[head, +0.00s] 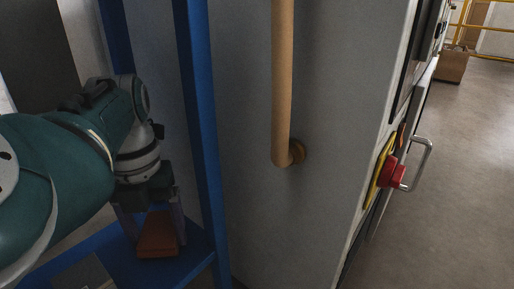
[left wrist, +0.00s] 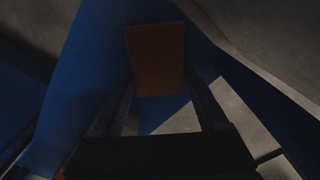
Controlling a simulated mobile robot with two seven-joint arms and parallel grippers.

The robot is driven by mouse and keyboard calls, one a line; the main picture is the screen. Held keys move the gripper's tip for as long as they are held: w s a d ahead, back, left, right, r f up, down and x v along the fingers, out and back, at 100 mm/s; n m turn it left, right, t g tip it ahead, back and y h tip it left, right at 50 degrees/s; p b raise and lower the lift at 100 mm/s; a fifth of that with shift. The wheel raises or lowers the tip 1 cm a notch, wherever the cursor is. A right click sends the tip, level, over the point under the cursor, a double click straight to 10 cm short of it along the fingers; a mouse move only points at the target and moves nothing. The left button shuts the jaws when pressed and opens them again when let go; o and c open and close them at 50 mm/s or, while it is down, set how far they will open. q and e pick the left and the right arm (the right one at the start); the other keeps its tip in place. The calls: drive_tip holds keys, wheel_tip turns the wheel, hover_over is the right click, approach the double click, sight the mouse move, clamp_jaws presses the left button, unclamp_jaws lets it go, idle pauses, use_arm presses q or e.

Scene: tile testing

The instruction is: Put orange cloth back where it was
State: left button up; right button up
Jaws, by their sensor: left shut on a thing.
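The orange cloth (head: 157,236) looks like a small folded orange-brown block. It is between the fingers of my left gripper (head: 152,222), low over the blue shelf (head: 194,252). I cannot tell whether the cloth touches the shelf. The left wrist view is dark; there the cloth (left wrist: 157,60) shows beyond the two fingers of the left gripper (left wrist: 160,95), with blue surface behind it. My left gripper is shut on the cloth and points down. My right gripper is not in view.
A blue upright post (head: 203,130) stands just right of my left gripper. A grey cabinet (head: 330,130) with a tan pipe (head: 283,80) stands beyond it. A red button (head: 390,172) and a metal handle (head: 424,160) are on its right side. A dark flat thing (head: 84,274) lies on the shelf.

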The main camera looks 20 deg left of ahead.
use_arm(q)
drive_tip(key=shift+f, duration=0.25)
drive_tip(key=o, duration=0.9)
drive_tip(key=shift+s, duration=0.15)
drive_tip(key=o, duration=0.3)
drive_tip(key=shift+s+a, duration=0.15)
drive_tip(key=shift+a, duration=0.15)
drive_tip(key=shift+d, duration=0.1)
drive_tip(key=shift+r, duration=0.1)
